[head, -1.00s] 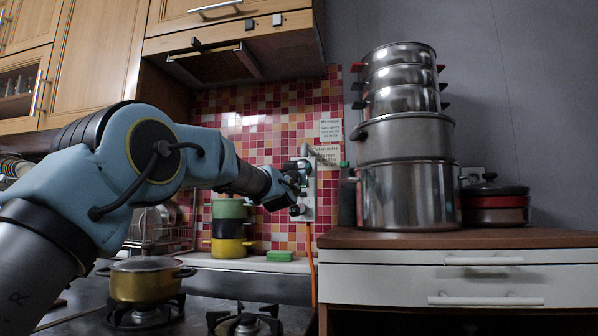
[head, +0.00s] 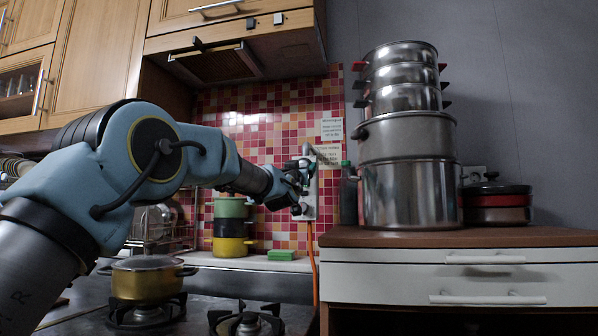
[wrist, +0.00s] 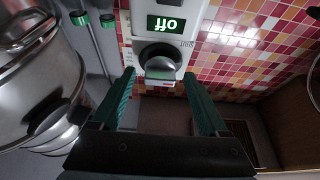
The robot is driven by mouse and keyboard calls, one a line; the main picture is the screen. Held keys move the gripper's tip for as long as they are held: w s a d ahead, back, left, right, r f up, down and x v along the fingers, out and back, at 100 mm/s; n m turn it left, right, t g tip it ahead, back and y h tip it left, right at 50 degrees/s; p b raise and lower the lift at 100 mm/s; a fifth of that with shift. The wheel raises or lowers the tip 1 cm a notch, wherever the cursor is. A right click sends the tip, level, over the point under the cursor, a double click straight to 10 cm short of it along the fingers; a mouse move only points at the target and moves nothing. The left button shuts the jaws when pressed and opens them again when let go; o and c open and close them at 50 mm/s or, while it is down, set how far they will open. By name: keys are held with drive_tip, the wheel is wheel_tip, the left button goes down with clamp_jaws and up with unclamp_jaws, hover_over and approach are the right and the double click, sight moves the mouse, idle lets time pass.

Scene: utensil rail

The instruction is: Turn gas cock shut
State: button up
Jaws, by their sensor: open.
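The gas cock is a round dark grey knob (wrist: 158,62) on a white wall panel (wrist: 188,12) in the wrist view. A green label (wrist: 166,24) reading "off" upside down sits beside it. My gripper (wrist: 158,73) is open, with its two green fingers reaching along either side of the knob and a gap visible on both sides. I cannot tell how deep the fingertips reach past it. In the head view the panel (head: 311,203) hangs on the tiled wall, and my gripper (head: 301,182) is at its front, hiding the knob.
A tall stack of steel pots (head: 408,190) stands on the cabinet to the right, with a dark bottle (head: 348,200) near the panel. An orange hose (head: 313,255) hangs below it. A lidded pot (head: 147,279) sits on the stove under my arm.

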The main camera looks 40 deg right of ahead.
drive_tip(key=b+v, duration=0.3)
drive_tip(key=v, duration=0.7)
drive_tip(key=shift+s+a+f, duration=0.2)
drive_tip(key=shift+a, duration=0.05)
